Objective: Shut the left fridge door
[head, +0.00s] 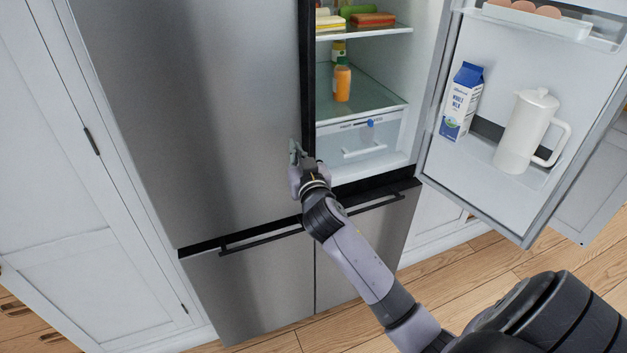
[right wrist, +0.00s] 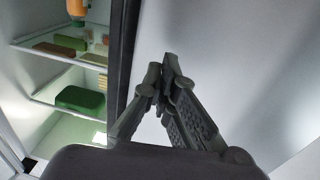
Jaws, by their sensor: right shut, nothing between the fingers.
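The left fridge door (head: 200,110) is a tall stainless steel panel in the head view. It looks flush with the fridge front, its dark inner edge running beside the open right compartment. My right gripper (head: 296,152) is shut and empty at this door's right edge, low on the panel. In the right wrist view my shut fingers (right wrist: 165,82) are in front of the grey door surface (right wrist: 235,60). Whether they touch it I cannot tell. My left gripper is not in view.
The right fridge door (head: 480,165) stands wide open, holding a milk carton (head: 461,102) and a white pitcher (head: 527,131). Inside the fridge are shelves with food and an orange bottle (head: 342,82). Drawers (head: 250,285) are below. White cabinets (head: 55,190) stand at the left.

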